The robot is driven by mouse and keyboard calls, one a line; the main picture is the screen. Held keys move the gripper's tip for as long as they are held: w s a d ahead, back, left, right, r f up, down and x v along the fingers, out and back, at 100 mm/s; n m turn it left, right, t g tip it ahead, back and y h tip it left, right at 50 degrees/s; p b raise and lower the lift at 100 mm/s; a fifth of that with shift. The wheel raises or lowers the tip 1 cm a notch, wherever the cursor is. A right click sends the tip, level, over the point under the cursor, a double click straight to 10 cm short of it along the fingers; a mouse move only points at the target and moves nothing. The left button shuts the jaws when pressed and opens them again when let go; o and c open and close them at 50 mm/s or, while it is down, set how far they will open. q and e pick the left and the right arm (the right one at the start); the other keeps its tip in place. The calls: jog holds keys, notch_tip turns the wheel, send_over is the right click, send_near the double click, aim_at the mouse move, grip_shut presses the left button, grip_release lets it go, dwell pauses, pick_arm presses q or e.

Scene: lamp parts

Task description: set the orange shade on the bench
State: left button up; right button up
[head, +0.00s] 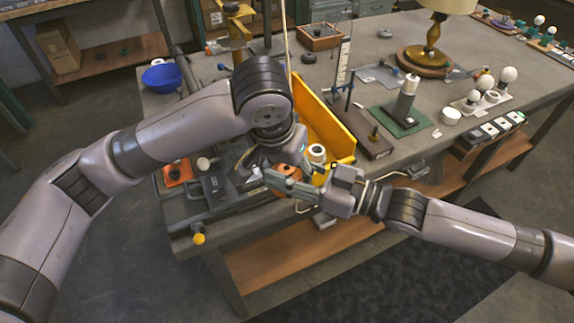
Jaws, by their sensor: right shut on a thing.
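The orange shade (287,171) is at the near edge of the bench (215,212), between my two grippers and partly covered by their fingers. My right gripper (275,180) reaches in from the right, and its fingers are shut on the orange shade. My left gripper (262,163) comes down from above, close to the shade on its left side. Its fingertips overlap the shade and the other gripper, so I cannot tell whether it is open or touching the shade.
An orange square piece (178,173) lies to the left. A green-based post (404,100), bulbs (508,75) and a lamp (427,55) stand to the right.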

pick_arm(q)
jog(key=c, duration=0.6)
jog(key=shift+c, duration=0.8)
pick_arm(e)
jog(key=o, duration=1.3)
jog(key=shift+o, duration=0.2)
